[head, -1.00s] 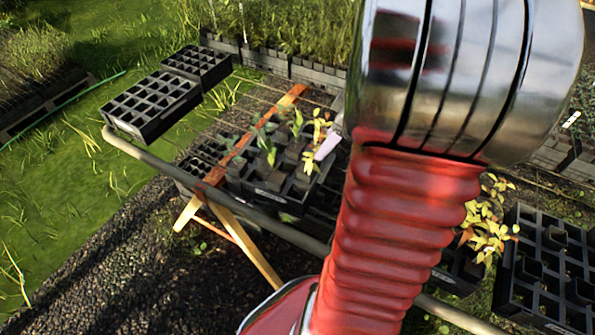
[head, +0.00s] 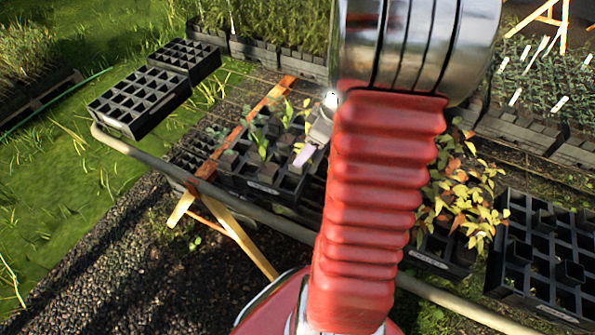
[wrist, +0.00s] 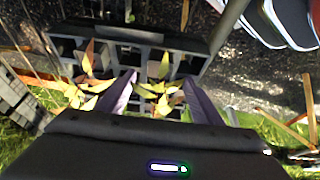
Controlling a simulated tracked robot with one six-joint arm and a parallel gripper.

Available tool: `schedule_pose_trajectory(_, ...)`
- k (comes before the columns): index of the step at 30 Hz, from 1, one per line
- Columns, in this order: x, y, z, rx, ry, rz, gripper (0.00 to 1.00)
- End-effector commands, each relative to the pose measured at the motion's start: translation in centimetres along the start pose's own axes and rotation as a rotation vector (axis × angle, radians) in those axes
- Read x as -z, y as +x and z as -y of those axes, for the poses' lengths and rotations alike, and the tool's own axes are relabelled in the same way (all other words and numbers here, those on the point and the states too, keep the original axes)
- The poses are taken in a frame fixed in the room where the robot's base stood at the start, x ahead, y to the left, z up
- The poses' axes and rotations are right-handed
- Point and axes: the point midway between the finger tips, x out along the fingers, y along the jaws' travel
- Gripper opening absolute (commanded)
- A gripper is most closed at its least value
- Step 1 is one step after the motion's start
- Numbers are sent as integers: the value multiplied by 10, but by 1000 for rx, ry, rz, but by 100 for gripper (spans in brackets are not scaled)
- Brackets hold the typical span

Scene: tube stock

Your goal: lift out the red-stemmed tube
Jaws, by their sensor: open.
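A black tray (head: 262,188) of tubes with green and yellow-leaved seedlings stands on the bench in the head view. My gripper (head: 306,155) is at its right side, mostly hidden behind my arm; one pale finger shows. In the wrist view my gripper (wrist: 160,100) is open, its two purple fingers apart above a black tray (wrist: 135,35). A yellow-leaved plant (wrist: 160,92) shows between the fingers, and another (wrist: 90,75) is left of them. Nothing is clearly held. I cannot tell which tube has the red stem.
A tray of orange and yellow-leaved plants (head: 460,200) stands right of my arm. An emptier black tray (head: 545,265) is at the far right. Two empty black trays (head: 137,100) stand at the back left. A metal rail (head: 245,208) runs along the bench's front edge.

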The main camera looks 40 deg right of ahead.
Motion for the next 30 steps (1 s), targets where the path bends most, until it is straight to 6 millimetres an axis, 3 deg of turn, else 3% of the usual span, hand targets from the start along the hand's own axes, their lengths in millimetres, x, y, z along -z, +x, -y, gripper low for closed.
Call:
schedule_pose_trajectory(11,0,3,0,1,0,0,61)
schedule_pose_trajectory(24,-2,49,0,2,0,1,61)
schedule_pose_trajectory(30,-2,53,0,-1,0,0,61)
